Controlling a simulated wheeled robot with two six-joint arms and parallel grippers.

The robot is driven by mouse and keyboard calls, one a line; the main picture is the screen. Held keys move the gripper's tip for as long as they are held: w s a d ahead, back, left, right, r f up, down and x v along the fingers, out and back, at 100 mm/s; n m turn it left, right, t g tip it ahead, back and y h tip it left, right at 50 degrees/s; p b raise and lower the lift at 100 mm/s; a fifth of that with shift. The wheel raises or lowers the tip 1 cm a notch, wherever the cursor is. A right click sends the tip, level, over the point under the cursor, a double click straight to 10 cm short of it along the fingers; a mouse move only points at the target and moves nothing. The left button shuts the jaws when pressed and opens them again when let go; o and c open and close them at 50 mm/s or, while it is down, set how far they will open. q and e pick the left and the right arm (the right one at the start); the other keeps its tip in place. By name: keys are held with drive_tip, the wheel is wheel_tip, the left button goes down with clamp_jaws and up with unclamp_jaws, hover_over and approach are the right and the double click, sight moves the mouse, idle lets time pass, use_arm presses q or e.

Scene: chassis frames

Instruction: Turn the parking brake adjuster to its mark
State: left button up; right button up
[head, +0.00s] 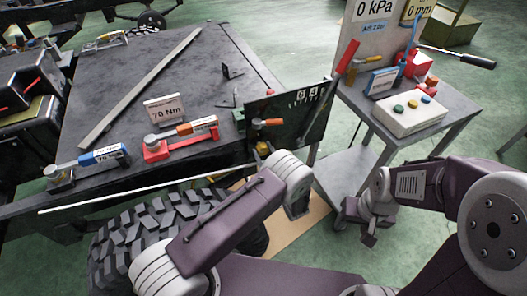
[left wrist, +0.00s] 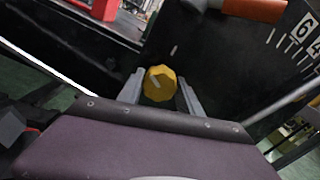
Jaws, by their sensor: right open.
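A yellow faceted knob (left wrist: 160,84) with a pale line on its face sits on a dark panel; it also shows in the head view (head: 263,148). A short white mark (left wrist: 173,49) is on the panel just above it, slightly right of the knob's centre. My left gripper (left wrist: 161,80) has one finger on each side of the knob, very near its sides; I cannot tell whether they touch. In the head view my left arm hides most of that gripper. My right gripper (head: 369,236) is open and empty, away from the panel.
The dark panel (head: 312,122) carries a scale with numbers and an orange-handled part (head: 270,122) above the knob. Red and blue tools lie on the black bench (head: 205,80). A large tyre (head: 120,240) is below. A grey cart (head: 455,122) stands at right.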

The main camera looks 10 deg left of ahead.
use_arm(q)
drive_tip(key=shift+m, duration=0.3)
drive_tip(key=m, duration=0.5)
drive_tip(key=shift+m+p, duration=0.3)
drive_tip(key=m, duration=0.5)
drive_tip(key=shift+m, duration=0.4)
drive_tip(key=o, duration=1.4)
drive_tip(key=shift+d, duration=0.1)
drive_tip(key=p+v, duration=0.1)
drive_tip(key=v, duration=0.8)
